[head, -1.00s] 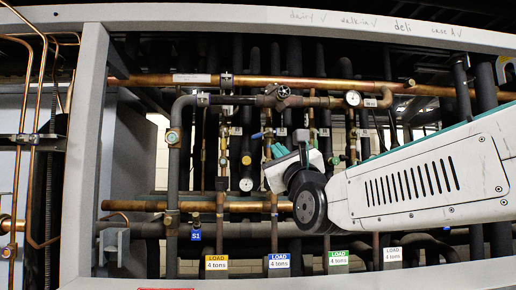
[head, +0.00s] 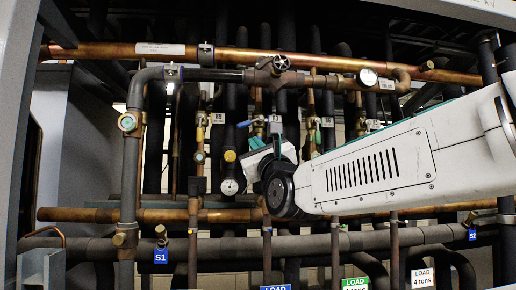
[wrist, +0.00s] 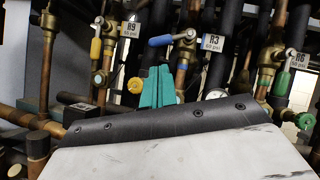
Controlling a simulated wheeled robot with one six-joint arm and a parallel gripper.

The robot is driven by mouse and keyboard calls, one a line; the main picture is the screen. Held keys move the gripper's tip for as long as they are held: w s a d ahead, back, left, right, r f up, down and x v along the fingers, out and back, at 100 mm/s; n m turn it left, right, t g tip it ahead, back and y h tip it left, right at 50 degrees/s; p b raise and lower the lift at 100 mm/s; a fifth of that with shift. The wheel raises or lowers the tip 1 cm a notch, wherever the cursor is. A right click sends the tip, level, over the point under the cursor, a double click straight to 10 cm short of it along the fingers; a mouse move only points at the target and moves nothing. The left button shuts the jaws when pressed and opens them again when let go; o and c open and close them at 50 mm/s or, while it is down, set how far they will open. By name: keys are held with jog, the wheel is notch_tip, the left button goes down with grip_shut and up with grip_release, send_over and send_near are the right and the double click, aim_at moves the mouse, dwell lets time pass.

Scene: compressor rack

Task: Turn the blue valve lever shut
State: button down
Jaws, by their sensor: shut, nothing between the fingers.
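The blue valve lever (wrist: 160,41) shows in the wrist view, pointing left and roughly level from a brass valve (wrist: 188,38) by the R3 tag. In the head view the blue lever (head: 245,123) sits just above and left of my gripper (head: 258,142). My gripper's teal fingers (wrist: 157,85) are together and empty. In the wrist view their tips appear just below the lever, and a gap shows between them. The depth between fingers and lever is hard to tell. The gripper's far side is hidden.
A yellow lever (wrist: 95,48) by the R9 tag hangs down to the left. A green lever (wrist: 281,80) by the R6 tag hangs to the right. A copper pipe (head: 130,52) crosses above; a lower copper pipe (head: 80,214) runs behind my arm. Vertical pipes crowd both sides.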

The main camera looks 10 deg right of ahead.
aim_at(250, 122)
jog(key=x, duration=0.6)
jog(key=shift+w+r, duration=0.15)
jog(key=shift+a, duration=0.1)
